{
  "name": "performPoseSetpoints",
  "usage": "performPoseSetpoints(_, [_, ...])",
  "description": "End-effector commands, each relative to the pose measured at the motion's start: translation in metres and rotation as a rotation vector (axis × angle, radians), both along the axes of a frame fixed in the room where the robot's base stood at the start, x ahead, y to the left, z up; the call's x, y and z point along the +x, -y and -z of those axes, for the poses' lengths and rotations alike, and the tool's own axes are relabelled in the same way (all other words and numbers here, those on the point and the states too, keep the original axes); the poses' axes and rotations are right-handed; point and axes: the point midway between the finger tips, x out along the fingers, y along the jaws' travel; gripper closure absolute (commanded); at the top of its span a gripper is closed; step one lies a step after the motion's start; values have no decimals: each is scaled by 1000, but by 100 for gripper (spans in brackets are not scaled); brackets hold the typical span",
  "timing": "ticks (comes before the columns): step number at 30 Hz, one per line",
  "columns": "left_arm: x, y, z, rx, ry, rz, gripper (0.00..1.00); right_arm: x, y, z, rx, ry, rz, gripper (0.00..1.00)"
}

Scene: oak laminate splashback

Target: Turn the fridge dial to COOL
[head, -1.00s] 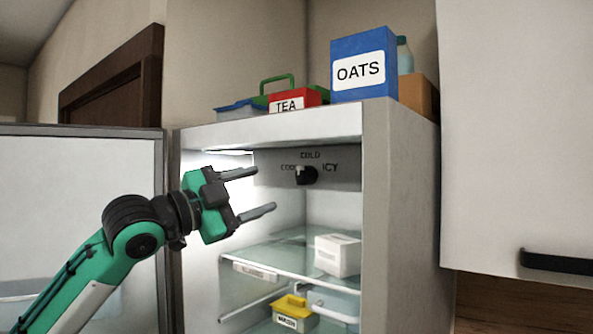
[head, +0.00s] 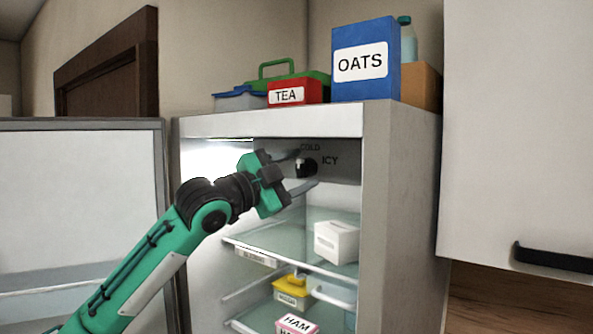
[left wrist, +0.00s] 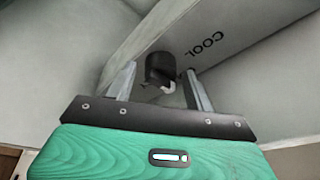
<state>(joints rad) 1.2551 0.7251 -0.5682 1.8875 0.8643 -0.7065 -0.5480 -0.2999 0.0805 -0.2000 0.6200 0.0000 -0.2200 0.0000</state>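The black fridge dial (head: 308,167) is on the back of the upper fridge compartment, with a pale mark on its left side. COLD (head: 310,148) is printed above it and ICY (head: 330,161) to its right. COOL is hidden behind my left gripper (head: 304,170) in the head view, but its lettering (left wrist: 202,38) shows in the left wrist view. The left gripper is open and empty, its fingers pointing at the dial. In the left wrist view the dial (left wrist: 159,68) lies between and beyond the fingers; I cannot tell whether they touch it. The right gripper is not in view.
The fridge door (head: 80,200) stands open at the left. Below my gripper, a glass shelf (head: 285,240) holds a white box (head: 337,242). A yellow-lidded box (head: 293,288) and a HAM pack (head: 297,323) are lower. An OATS box (head: 365,65) and TEA box (head: 293,92) stand on top.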

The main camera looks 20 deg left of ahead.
Motion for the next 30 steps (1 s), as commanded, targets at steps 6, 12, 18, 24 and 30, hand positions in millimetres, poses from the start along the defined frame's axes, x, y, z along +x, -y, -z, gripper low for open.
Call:
performPoseSetpoints(6, [0, 0, 0, 0, 0, 0, 87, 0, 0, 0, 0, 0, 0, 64])
performPoseSetpoints(12, [0, 0, 1, -9, -3, 0, 87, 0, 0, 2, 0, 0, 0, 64])
performPoseSetpoints(18, [0, 1, 3, -67, -26, 1, 87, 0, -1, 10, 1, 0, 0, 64])
performPoseSetpoints(24, [-1, 2, 5, -197, -71, 3, 87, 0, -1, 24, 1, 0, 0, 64])
performPoseSetpoints(30, [-1, 4, 6, -371, -134, 4, 87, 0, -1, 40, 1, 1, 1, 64])
